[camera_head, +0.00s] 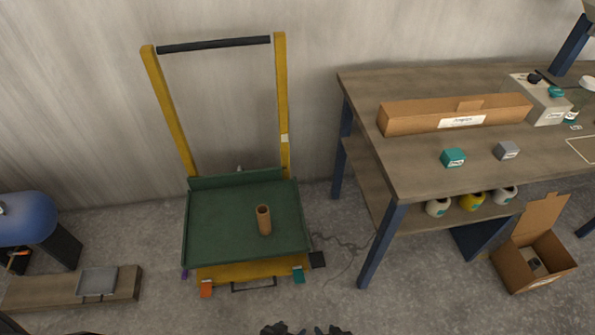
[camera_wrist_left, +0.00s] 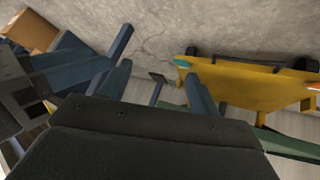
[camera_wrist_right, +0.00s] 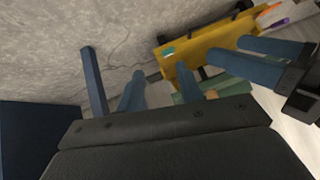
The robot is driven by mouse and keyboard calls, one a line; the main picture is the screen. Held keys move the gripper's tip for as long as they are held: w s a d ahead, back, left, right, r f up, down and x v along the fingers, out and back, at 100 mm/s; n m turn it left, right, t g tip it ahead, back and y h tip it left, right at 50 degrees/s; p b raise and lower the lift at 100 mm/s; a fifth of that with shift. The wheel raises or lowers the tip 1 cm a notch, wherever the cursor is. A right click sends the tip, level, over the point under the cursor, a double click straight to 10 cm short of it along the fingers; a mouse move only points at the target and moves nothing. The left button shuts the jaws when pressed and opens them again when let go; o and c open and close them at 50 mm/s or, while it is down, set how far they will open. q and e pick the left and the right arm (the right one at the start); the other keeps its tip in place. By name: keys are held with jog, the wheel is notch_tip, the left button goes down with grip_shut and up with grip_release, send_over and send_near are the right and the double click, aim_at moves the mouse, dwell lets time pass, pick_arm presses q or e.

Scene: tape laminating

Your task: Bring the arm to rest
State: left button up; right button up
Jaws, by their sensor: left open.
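My left gripper (camera_wrist_left: 157,84) is open, its two blue fingers apart with nothing between them. My right gripper (camera_wrist_right: 158,84) is also open and empty, its fingers apart. The two grippers are close together: each wrist view shows the other gripper's blue fingers at its side. Both are held in the air, pointing toward the floor near the yellow cart base (camera_wrist_left: 240,85). In the head view only small dark parts show at the bottom edge, and the fingers cannot be made out there.
An open carton (camera_head: 515,270) is on the floor.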

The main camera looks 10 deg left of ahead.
pick_arm(q)
jog(key=s+a+r+g+p, duration=0.1)
jog(key=r+p, duration=0.3)
jog(key=r, duration=0.8)
jog(key=a+r+g+y+p, duration=0.1)
jog(key=a+r+p, duration=0.3)
jog(key=r, duration=0.8)
jog(key=s+a+r+g+y+p, duration=0.1)
jog(key=a+r+g+p, duration=0.2)
jog(key=r, duration=1)
jog(key=shift+s+p, duration=0.3)
jog(key=shift+p, duration=0.45)
pick_arm(e)
jog(key=s+d+r+g+h, duration=0.1)
jog(key=d+r, duration=0.3)
jog(key=r, duration=1.4)
jog(key=s+d+r+g+h, duration=0.1)
jog(key=d+r+g, duration=0.3)
jog(key=r, duration=1.4)
jog(key=shift+s+r, duration=0.35)
jog(key=shift+s, duration=0.35)
